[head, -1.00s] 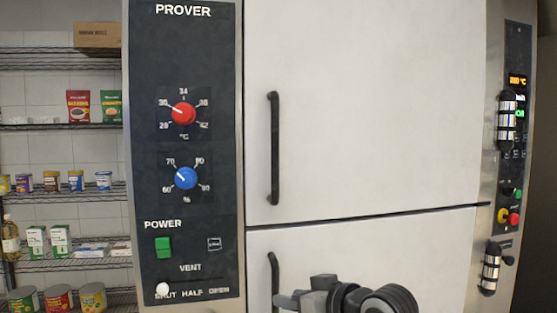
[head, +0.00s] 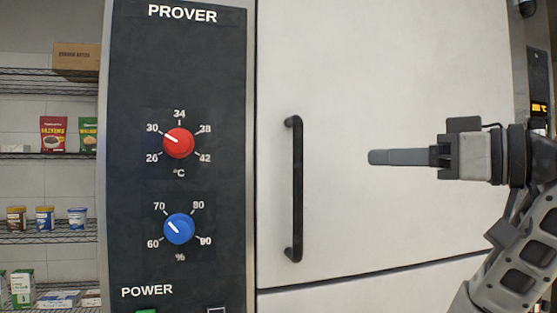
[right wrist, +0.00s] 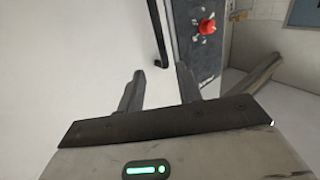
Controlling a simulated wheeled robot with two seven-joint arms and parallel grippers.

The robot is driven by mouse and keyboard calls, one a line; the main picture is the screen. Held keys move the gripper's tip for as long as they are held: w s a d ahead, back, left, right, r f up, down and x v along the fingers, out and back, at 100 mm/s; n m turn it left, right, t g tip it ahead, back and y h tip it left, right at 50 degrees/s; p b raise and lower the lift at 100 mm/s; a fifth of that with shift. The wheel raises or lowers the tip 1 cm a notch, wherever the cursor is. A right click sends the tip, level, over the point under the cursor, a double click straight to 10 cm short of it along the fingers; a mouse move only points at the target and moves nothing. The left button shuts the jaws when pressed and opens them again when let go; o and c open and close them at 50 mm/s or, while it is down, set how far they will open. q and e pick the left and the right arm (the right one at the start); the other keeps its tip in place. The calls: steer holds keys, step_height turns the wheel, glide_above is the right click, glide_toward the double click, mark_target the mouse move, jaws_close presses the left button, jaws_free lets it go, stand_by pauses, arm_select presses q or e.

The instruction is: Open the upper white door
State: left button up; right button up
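The upper white door (head: 400,70) of the prover is shut and fills the middle of the head view. Its black vertical bar handle (head: 297,190) is near the door's left edge. My right gripper (head: 374,157) is to the right of the handle at about its mid-height, pointing left, with a gap in the picture between them. In the right wrist view its two fingers (right wrist: 160,73) are apart with nothing between them, and the handle (right wrist: 158,35) shows beyond the fingertips. My left gripper is not in view.
The dark control panel (head: 180,80) with a red knob (head: 179,143) and a blue knob (head: 180,229) is left of the door. Wire shelves (head: 45,155) with goods stand at far left. Another control panel (head: 539,80) is at the right edge.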

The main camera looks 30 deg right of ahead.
mark_target(302, 158)
steer(key=p+x, duration=0.3)
steer(key=x, duration=1.2)
steer(key=shift+w+a, duration=0.25)
steer(key=shift+w, duration=0.05)
steer(key=shift+c, duration=0.3)
jaws_close()
